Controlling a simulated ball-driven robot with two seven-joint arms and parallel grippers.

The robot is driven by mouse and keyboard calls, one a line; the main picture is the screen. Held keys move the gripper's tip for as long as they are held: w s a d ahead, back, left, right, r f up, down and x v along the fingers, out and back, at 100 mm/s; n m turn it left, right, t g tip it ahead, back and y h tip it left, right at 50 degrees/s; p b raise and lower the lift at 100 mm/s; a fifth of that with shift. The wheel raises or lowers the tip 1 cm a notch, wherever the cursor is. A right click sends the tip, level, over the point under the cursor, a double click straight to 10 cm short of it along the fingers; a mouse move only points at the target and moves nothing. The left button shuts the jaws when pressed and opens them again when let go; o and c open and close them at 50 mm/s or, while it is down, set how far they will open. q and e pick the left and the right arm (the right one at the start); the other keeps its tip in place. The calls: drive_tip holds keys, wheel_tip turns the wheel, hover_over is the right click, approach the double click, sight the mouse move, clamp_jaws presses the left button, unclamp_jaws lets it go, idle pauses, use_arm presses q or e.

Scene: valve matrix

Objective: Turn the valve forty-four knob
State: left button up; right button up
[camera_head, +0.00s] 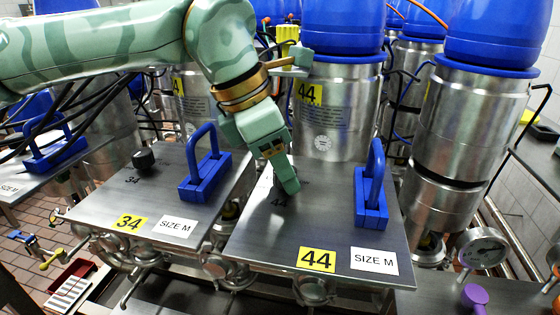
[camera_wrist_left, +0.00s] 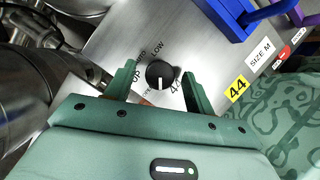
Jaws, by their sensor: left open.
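The valve forty-four knob is a round black knob (camera_wrist_left: 160,75) with a white pointer line on a steel plate (camera_head: 318,235). In the left wrist view it sits between the two fingers of my left gripper (camera_wrist_left: 160,84), which is open with a gap to the knob on each side. Printed words, including LOW, surround the knob, partly hidden. In the head view my left gripper (camera_head: 285,180) points down at the plate and covers most of the knob. A yellow 44 label (camera_head: 317,260) is at the plate's front edge. My right gripper is not in view.
A blue handle (camera_head: 372,190) stands on the right of the plate. The valve 34 plate (camera_head: 150,200) with its black knob (camera_head: 144,159) and blue handle (camera_head: 205,168) lies to the left. Steel cylinders with blue tops (camera_head: 342,110) stand close behind.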

use_arm(q)
drive_tip(key=c, duration=1)
drive_tip(key=shift+n, duration=0.3)
drive_tip(key=shift+s+n+t, duration=0.1)
drive_tip(key=shift+n+t, duration=0.2)
drive_tip(key=shift+n, duration=0.3)
drive_tip(key=shift+n+t+y+p, duration=0.35)
drive_tip(key=shift+n+t+y, duration=0.05)
drive_tip(key=shift+n, duration=0.8)
drive_tip(key=n, duration=0.2)
drive_tip(key=n+t+y, duration=0.1)
drive_tip(key=n, duration=0.2)
drive_tip(key=shift+s+d+t+y+b, duration=0.1)
drive_tip(key=shift+d+t+y+b, duration=0.1)
drive_tip(key=shift+t+y+b, duration=0.1)
drive_tip(key=shift+n, duration=0.4)
drive_tip(key=o, duration=1)
